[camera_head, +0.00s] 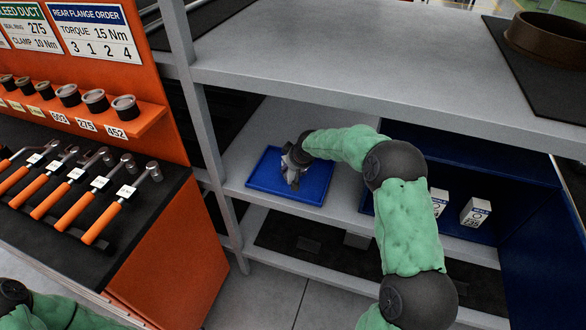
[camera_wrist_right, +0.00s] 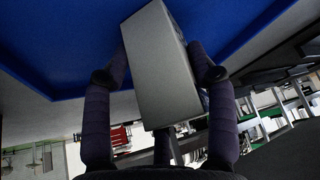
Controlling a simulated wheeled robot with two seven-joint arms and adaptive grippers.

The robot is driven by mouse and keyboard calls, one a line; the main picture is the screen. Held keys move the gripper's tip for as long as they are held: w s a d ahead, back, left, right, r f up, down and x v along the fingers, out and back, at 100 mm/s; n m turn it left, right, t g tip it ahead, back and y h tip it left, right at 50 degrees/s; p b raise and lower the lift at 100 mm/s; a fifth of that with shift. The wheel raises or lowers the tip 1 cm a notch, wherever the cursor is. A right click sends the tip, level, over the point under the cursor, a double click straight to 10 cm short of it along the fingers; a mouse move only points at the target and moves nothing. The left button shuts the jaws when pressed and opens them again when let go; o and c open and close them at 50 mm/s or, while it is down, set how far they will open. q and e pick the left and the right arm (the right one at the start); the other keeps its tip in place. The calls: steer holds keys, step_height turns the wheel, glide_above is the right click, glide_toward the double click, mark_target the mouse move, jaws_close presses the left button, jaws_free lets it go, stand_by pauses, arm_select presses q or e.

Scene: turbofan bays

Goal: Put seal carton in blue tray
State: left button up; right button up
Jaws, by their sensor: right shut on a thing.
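The blue tray (camera_head: 262,184) lies on the middle shelf of the grey rack. My right gripper (camera_head: 293,172) reaches in from the right and is over the tray. The tray's blue surface (camera_wrist_right: 55,45) shows beyond the carton in that view. I cannot tell whether the carton touches the tray. In the head view the gripper mostly hides the carton. My left gripper is out of view.
Two white cartons (camera_head: 476,212) (camera_head: 439,202) stand in the blue-lined bay to the right. The grey upper shelf (camera_head: 370,60) overhangs the tray. An orange tool station with torque wrenches (camera_head: 75,205) and seal rings stands at the left, beside a rack post (camera_head: 192,95).

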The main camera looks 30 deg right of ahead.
steer(key=shift+r, duration=0.15)
steer(key=o, duration=1.2)
steer(key=shift+f, duration=0.2)
steer(key=shift+r, duration=0.25)
steer(key=p+v, duration=0.2)
steer(key=v, duration=0.5)
steer(key=shift+s+r, duration=0.15)
